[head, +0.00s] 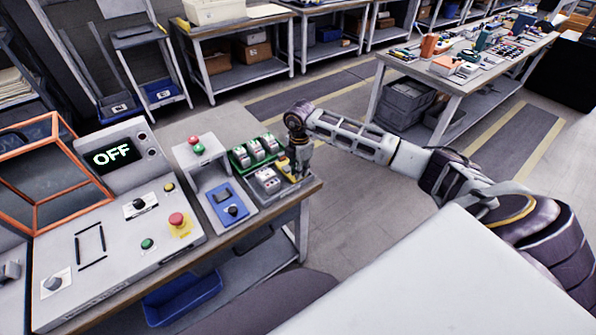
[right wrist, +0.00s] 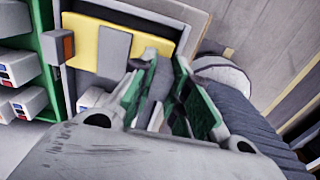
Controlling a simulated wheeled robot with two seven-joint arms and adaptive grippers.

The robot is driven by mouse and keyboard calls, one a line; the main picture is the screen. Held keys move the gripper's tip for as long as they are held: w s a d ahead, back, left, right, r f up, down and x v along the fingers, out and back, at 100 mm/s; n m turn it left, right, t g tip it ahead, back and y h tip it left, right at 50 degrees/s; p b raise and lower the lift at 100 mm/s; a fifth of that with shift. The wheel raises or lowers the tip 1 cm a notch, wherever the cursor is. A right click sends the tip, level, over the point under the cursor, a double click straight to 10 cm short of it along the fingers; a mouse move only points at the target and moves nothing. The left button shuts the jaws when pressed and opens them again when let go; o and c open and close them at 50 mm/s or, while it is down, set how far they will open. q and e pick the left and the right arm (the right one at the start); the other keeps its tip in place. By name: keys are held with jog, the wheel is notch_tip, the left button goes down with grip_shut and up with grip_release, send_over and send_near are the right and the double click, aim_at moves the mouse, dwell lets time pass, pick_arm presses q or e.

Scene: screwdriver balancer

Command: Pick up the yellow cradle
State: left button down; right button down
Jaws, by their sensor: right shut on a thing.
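The yellow cradle (head: 284,164) is at the right end of the workbench in the head view, partly hidden by my right gripper. In the right wrist view the yellow cradle (right wrist: 84,42) shows as yellow faces with a grey strip between them, lying in a grey tray. My right gripper (head: 299,172) points down over it. In the right wrist view the green-padded fingers of my right gripper (right wrist: 165,65) are closed on a part of the cradle; the exact contact is hard to see. My left gripper is out of view.
A green rack (head: 254,150) with several grey-white units stands beside the cradle. A grey stand with red and green buttons (head: 197,147) and a control panel reading OFF (head: 112,155) are further left.

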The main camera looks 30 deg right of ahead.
notch_tip(320, 180, up, 9)
jog(key=shift+r+b, duration=0.2)
jog(key=shift+b, duration=0.15)
dwell(0.7)
